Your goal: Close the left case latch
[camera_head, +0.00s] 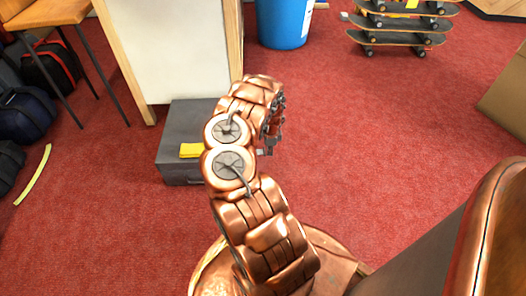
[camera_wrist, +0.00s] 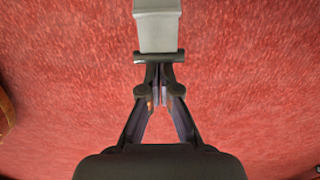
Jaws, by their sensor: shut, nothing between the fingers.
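A dark grey case (camera_head: 185,122) lies on the red floor in the head view, left of my arm. My arm covers its right part. A yellow piece (camera_head: 193,150) is on it near the front edge. I cannot make out the left latch in the head view. My gripper (camera_head: 266,151) hangs at the case's right side, partly hidden by my arm. In the wrist view my gripper (camera_wrist: 159,60) is shut and empty. A light grey block (camera_wrist: 157,25) is right at its fingertips. I cannot tell whether it is a latch or whether they touch.
A white cabinet (camera_head: 165,45) stands behind the case. A blue bin (camera_head: 284,22) and stacked skateboards (camera_head: 400,38) are at the back. Dark bags (camera_head: 25,112) and a wooden stool (camera_head: 50,15) are at left. A yellow strip (camera_head: 35,175) lies on the floor.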

